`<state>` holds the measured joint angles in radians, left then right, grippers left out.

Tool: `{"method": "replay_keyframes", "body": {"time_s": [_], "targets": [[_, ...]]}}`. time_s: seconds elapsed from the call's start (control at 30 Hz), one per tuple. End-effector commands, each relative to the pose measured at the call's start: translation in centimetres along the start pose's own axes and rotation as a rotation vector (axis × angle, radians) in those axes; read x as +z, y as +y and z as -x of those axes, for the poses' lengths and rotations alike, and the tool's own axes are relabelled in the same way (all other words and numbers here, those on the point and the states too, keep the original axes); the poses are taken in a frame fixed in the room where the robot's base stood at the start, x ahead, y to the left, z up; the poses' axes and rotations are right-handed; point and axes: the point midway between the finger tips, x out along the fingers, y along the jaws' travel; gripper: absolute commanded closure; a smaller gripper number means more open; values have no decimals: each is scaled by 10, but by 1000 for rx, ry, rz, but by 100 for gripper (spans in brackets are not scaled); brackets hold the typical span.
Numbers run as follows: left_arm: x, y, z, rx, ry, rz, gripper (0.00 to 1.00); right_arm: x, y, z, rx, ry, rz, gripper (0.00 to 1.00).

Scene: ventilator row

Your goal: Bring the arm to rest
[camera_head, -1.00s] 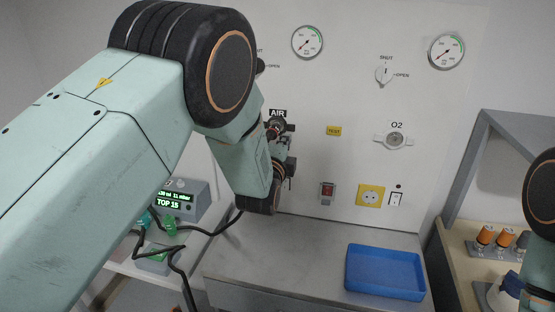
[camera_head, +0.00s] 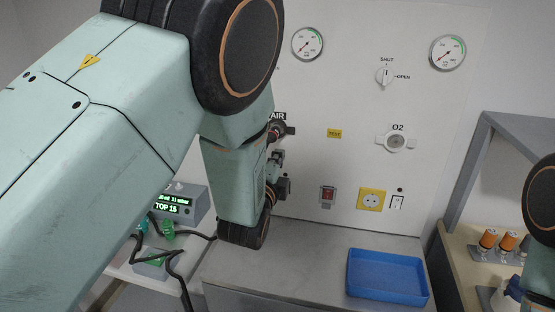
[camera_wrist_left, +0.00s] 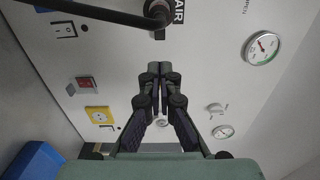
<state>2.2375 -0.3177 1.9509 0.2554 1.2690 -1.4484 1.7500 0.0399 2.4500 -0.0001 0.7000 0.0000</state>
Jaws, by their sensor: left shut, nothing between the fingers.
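My left arm comes in from the left of the head view, with its pale green links and black joints covering much of the left half. My left gripper (camera_wrist_left: 155,75) shows in the left wrist view, its two dark fingers meeting at the tips with nothing between them. In the head view only small dark parts of the gripper (camera_head: 278,162) show beside the wrist, in front of the wall panel; the rest is hidden. My right arm shows only as a joint at the right edge, and its gripper is out of view.
The wall panel has an AIR outlet (camera_head: 276,130) with a fitting close to my left wrist, an O2 outlet (camera_head: 397,141) and gauges. A blue tray (camera_head: 387,273) lies on the grey counter (camera_head: 315,255). A ventilator box (camera_head: 182,204) with cables stands left. Orange-topped items (camera_head: 488,238) stand right.

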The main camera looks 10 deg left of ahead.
Motion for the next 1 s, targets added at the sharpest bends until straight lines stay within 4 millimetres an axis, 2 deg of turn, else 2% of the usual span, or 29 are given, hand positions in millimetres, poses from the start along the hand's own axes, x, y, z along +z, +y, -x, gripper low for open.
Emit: {"method": "replay_keyframes", "body": {"time_s": [0.37,0.47,0.57,0.63,0.77,0.8,0.87,1.0], "targets": [[0,2,0,6,-1,48,100,0,0,0,0,0,0,100],[0,11,1,46,-3,178,100,0,0,0,0,0,0,100],[3,37,13,149,-22,362,100,0,0,0,0,0,0,100],[10,64,28,240,-62,501,100,0,0,-2,0,0,0,100],[27,141,70,430,-189,741,100,0,0,-18,0,0,0,100],[32,164,84,482,-235,805,100,0,0,-23,0,0,0,100],[39,196,107,554,-307,888,100,0,0,-31,0,0,0,100],[52,266,167,708,-492,1052,100,0,0,-50,0,0,0,100]]}}
